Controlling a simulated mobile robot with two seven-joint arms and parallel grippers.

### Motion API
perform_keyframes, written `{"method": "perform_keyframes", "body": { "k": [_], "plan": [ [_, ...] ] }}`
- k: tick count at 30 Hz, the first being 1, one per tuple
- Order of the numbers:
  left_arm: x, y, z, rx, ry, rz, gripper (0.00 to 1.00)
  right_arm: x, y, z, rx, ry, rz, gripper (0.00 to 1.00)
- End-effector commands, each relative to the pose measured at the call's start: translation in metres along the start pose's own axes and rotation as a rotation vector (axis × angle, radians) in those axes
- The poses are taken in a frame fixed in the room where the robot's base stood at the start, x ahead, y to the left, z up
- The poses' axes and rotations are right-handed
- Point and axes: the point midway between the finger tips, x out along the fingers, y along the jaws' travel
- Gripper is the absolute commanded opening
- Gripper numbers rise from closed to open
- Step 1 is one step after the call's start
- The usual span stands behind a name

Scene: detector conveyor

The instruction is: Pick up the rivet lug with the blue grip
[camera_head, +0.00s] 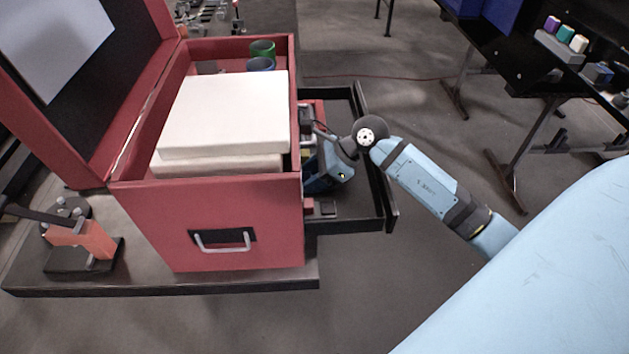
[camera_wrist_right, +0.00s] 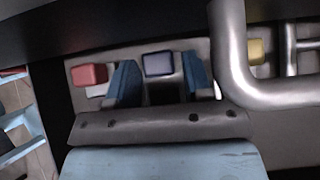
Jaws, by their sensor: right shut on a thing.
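The rivet lug with the blue grip (camera_wrist_right: 158,63) shows in the right wrist view as a dark grey-blue block. It stands between the two blue fingers of my right gripper (camera_wrist_right: 160,80), which is shut on it. A lug with a red grip (camera_wrist_right: 88,75) is to the left of the fingers, and one with a yellow grip (camera_wrist_right: 255,50) is to the right. In the head view my right gripper (camera_head: 322,175) reaches into the open black drawer (camera_head: 348,225). Its fingertips and the blue grip cannot be made out there. My left gripper is not in view.
The red toolbox (camera_head: 210,215) with its lid open stands left of my right gripper, holding white boxes (camera_head: 225,110) and cups. A thick grey metal tube (camera_wrist_right: 235,70) is close to the right finger. An orange device (camera_head: 82,240) stands at the left.

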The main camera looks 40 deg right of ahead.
Motion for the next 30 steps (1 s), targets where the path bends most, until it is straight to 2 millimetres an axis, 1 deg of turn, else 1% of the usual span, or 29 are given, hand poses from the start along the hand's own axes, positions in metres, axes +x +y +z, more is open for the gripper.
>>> {"method": "perform_keyframes", "body": {
  "k": [8, 13, 17, 20, 21, 22, 30],
  "plan": [
    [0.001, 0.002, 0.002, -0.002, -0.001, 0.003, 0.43, -0.001, 0.000, 0.001, -0.002, -0.001, -0.001, 0.19],
    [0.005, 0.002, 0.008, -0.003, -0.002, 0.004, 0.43, -0.008, -0.001, 0.008, -0.005, 0.001, -0.002, 0.19],
    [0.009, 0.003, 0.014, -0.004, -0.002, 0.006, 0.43, -0.020, 0.000, -0.009, -0.002, 0.005, -0.002, 0.19],
    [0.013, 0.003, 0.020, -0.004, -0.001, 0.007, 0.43, -0.033, 0.000, -0.023, -0.001, 0.005, -0.001, 0.19],
    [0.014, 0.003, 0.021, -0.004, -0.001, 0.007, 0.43, -0.041, -0.001, -0.020, -0.005, 0.003, -0.002, 0.19],
    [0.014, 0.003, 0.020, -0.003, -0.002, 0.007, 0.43, -0.046, -0.001, -0.011, -0.006, -0.001, -0.003, 0.19],
    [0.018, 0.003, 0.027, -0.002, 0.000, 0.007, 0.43, -0.091, -0.001, 0.034, -0.008, -0.001, -0.005, 0.19]
  ]
}}
